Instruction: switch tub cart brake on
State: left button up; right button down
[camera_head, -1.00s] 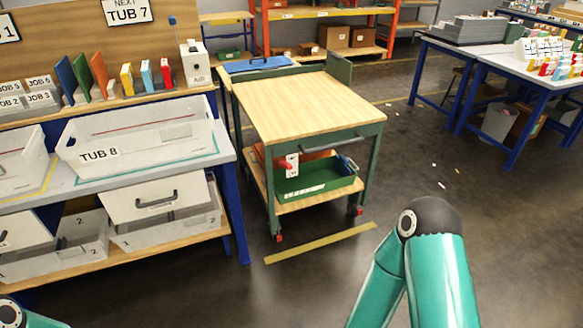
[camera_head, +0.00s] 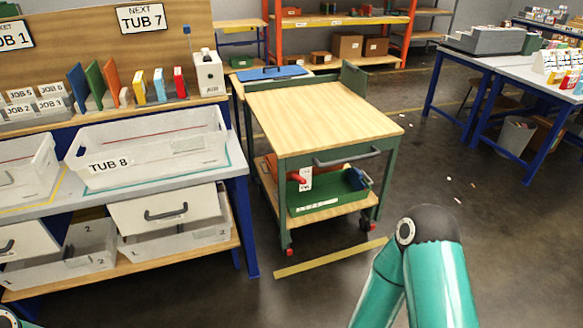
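The tub cart (camera_head: 332,162) has a wooden top, a green frame and a grey front handle (camera_head: 347,157). It stands in front of me, right of the blue bench. Small red parts show at its casters, at the front left leg (camera_head: 288,251) and near the front right caster (camera_head: 367,223). Which of these is the brake, and how it is set, is too small to tell. Neither gripper is in view. A teal link of my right arm shows at bottom right, apart from the cart, and a sliver of my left arm at bottom left.
A yellow floor strip (camera_head: 330,257) lies before the cart. The cart's lower shelf holds a green tray (camera_head: 325,194) and a red-handled item with a tag (camera_head: 304,179). The bench with the TUB 8 bin (camera_head: 150,150) stands close on the left. Open floor lies right of the cart.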

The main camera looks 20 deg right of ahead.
aim_at(300, 180)
jog(key=u, duration=0.25)
jog(key=i, duration=1.5)
jog(key=z, duration=0.3)
